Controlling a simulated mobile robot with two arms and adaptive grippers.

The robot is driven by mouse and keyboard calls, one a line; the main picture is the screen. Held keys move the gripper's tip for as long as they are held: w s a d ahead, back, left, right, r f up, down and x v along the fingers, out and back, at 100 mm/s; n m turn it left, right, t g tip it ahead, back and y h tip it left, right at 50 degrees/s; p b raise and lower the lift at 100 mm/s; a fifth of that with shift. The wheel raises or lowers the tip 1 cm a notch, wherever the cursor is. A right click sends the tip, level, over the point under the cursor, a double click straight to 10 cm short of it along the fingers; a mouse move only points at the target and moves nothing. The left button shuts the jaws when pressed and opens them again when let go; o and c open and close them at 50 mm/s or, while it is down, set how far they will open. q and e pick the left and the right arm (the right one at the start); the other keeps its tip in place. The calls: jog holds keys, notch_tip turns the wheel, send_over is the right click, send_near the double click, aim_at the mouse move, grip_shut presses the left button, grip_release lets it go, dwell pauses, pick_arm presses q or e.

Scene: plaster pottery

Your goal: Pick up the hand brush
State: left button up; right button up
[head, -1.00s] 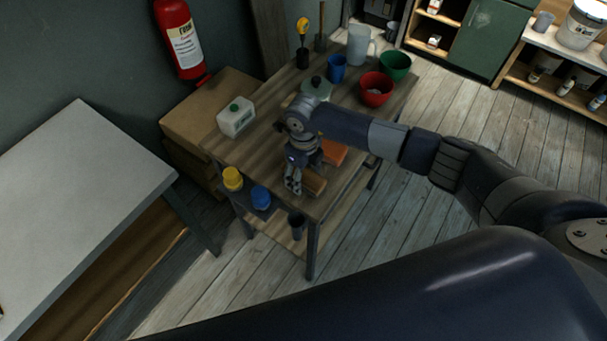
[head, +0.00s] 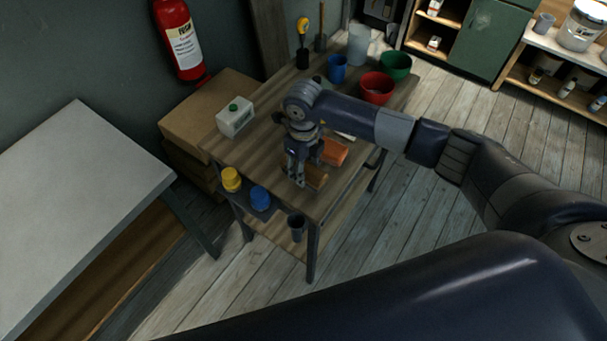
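A brown, wooden-looking piece (head: 316,179), which I take to be the hand brush, lies near the front corner of the wooden table. My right gripper (head: 294,178) points down over its left end, with the fingers at or just above it. The gripper hides part of the piece, and I cannot tell whether the fingers touch it or how far apart they are. My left gripper is not in view.
An orange-brown block (head: 334,152) lies just behind the brush. A white container (head: 235,118), a blue cup (head: 337,69), a red bowl (head: 376,88) and a green bowl (head: 396,65) stand farther back.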

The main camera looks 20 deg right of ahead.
jog(key=s+a+r+b, duration=0.2)
jog(key=s+a+b, duration=0.3)
jog(key=s, duration=0.8)
jog(key=shift+s+a, duration=0.4)
jog(key=shift+a, duration=1.15)
